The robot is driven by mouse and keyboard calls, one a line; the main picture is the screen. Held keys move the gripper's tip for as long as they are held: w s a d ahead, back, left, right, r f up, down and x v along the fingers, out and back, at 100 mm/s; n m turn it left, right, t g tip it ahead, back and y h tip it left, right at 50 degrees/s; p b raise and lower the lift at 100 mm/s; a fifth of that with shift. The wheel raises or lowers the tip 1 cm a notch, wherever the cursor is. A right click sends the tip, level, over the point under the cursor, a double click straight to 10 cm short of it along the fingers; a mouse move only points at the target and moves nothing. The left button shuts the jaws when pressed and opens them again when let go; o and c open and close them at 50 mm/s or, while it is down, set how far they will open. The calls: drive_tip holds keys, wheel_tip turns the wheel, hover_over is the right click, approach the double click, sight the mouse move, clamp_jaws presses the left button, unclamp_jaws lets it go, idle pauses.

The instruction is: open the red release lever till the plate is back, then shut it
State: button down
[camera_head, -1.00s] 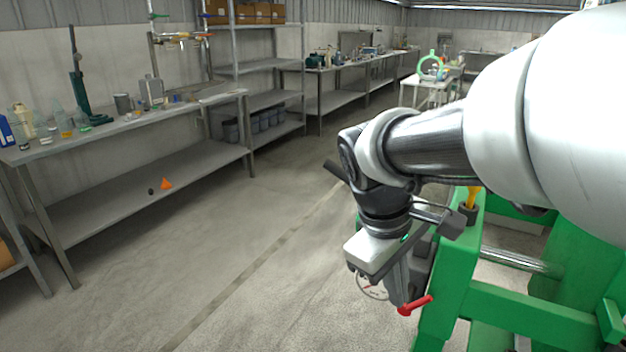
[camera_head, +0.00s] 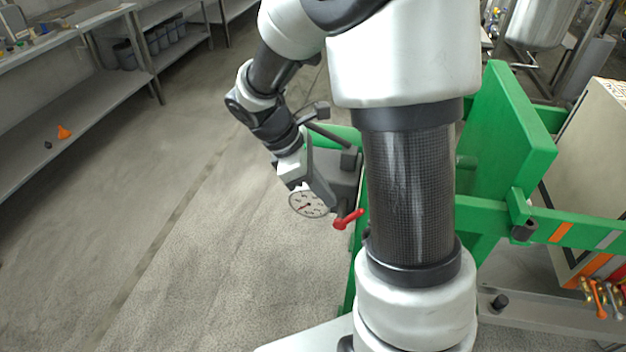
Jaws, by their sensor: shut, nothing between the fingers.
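The red release lever (camera_head: 348,218) sticks out at the lower right of a grey unit on the green frame. My gripper (camera_head: 322,192) is shut and empty, pointing down close to the dial and lever. Its fingertips overlap the grey unit in the picture, so I cannot tell whether they touch the lever. I cannot make out for certain which part is the plate.
The green frame (camera_head: 510,135) stands at the right, partly hidden by my arm. A pale cabinet (camera_head: 602,150) and several small coloured valves (camera_head: 601,298) are farther right. A metal bench (camera_head: 85,110) is at upper left. The floor (camera_head: 150,270) between is clear.

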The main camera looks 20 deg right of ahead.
sight(344, 222)
drive_tip(key=d+f, duration=0.1)
drive_tip(key=s+d+f+b, duration=0.1)
drive_tip(key=d+f, duration=0.1)
drive_tip(key=shift+s+d+f, duration=0.15)
drive_tip(key=shift+d+f, duration=0.05)
drive_tip(key=shift+d, duration=0.1)
drive_tip(key=shift+r, duration=0.1)
drive_tip(key=shift+s+d+p, duration=0.2)
drive_tip(key=shift+d+p, duration=0.05)
drive_tip(key=shift+p, duration=0.2)
drive_tip(key=shift+t+y, duration=0.3)
drive_tip(key=shift+s+d+p, duration=0.2)
drive_tip(key=shift+d+p, duration=0.1)
drive_tip(key=shift+p, duration=0.25)
drive_tip(key=shift+s+d+f+p, duration=0.25)
drive_tip(key=shift+s+d+p, duration=0.05)
drive_tip(key=shift+d, duration=0.15)
drive_tip(key=shift+s+d+f+p, duration=0.2)
drive_tip(key=shift+s+d+p, duration=0.1)
drive_tip(key=shift+d, duration=0.1)
drive_tip(key=shift+s+d+f, duration=0.45)
drive_tip(key=shift+d+f, duration=0.2)
drive_tip(key=shift+d, duration=0.1)
